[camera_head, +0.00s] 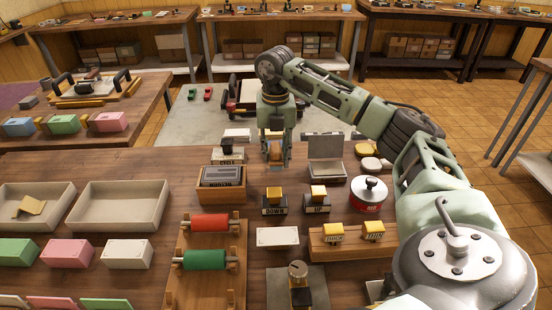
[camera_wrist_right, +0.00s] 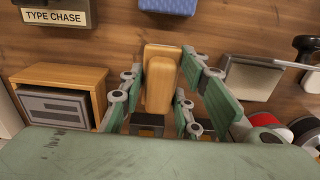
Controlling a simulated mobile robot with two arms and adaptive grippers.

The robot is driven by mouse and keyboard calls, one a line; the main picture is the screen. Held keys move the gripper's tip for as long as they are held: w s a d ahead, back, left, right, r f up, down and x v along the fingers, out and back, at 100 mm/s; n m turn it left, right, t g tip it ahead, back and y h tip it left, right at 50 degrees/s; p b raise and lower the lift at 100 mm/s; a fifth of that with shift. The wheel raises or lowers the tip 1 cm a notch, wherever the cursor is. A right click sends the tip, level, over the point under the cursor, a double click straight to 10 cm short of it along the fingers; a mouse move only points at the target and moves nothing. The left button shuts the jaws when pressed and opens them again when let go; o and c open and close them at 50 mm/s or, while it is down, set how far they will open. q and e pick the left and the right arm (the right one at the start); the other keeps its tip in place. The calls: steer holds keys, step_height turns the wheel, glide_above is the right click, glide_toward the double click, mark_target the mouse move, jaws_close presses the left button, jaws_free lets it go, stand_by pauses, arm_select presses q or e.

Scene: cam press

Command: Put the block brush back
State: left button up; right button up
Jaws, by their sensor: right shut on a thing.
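My right gripper (camera_head: 277,162) is shut on the block brush, a tan wooden block with rounded ends. In the right wrist view the block brush (camera_wrist_right: 160,78) sits between the two green-and-grey fingers of the right gripper (camera_wrist_right: 162,95). In the head view it is mostly hidden by the fingers. The gripper points down over the table, behind the DOWN stamp (camera_head: 274,206) and UP stamp (camera_head: 317,204), between the wooden RETURN box (camera_head: 221,186) and an open lidded pad (camera_head: 326,170). My left gripper is not in view.
A red tin (camera_head: 368,196) stands to the right. A rack with red and green rollers (camera_head: 208,249) is at front left. Two shallow trays (camera_head: 120,205) are further left. A blue item (camera_wrist_right: 168,5) and a TYPE CHASE label (camera_wrist_right: 55,16) show at the wrist view's top edge.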

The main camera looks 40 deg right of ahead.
mark_target(276, 163)
step_height(276, 163, down, 4)
steer(key=b, duration=0.3)
steer(key=shift+b, duration=0.4)
steer(key=shift+r, duration=0.1)
steer(key=shift+s, duration=0.1)
steer(key=o, duration=1.1)
step_height(276, 163, up, 11)
steer(key=shift+r+p, duration=0.1)
steer(key=shift+p, duration=0.55)
steer(key=shift+r, duration=0.45)
